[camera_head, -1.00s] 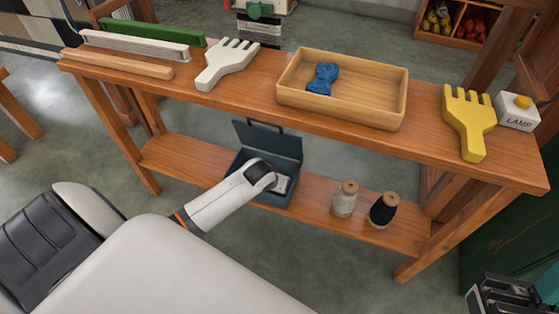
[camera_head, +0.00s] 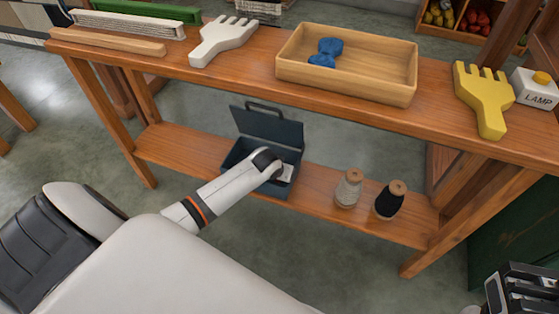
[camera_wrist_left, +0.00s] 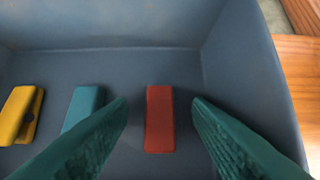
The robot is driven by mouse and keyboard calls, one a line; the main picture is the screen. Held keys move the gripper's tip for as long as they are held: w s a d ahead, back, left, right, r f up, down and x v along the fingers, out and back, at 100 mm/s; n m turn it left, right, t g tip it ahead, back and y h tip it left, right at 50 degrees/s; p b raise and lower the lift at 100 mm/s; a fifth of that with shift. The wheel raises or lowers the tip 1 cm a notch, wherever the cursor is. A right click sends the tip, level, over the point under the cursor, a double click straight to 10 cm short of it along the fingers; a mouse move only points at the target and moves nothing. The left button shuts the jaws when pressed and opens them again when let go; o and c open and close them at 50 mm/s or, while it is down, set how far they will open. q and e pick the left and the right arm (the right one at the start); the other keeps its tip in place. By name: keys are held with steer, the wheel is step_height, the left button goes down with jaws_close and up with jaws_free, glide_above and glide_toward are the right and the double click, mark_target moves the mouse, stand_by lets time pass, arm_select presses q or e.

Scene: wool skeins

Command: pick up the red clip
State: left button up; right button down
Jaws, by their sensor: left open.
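The red clip (camera_wrist_left: 160,118) lies flat inside the dark blue box (camera_wrist_left: 110,62), seen in the left wrist view. A teal clip (camera_wrist_left: 83,105) and a yellow clip (camera_wrist_left: 19,114) lie to its left. My left gripper (camera_wrist_left: 160,104) is open and empty, with one finger on each side of the red clip in the picture; I cannot tell how far above it. In the head view my left arm reaches into the box (camera_head: 240,158) on the lower shelf, whose lid is raised; the arm hides the clips. A dark part of my right gripper (camera_head: 522,290) shows at the bottom right.
Grey (camera_head: 348,188) and black (camera_head: 390,200) spools stand right of the box on the lower shelf. The upper shelf above carries a wooden tray (camera_head: 400,92) with a blue item, a white comb (camera_head: 222,40), a yellow comb (camera_head: 484,98) and a lamp switch (camera_head: 535,92).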

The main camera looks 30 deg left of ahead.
arm_select(q)
jaws_close()
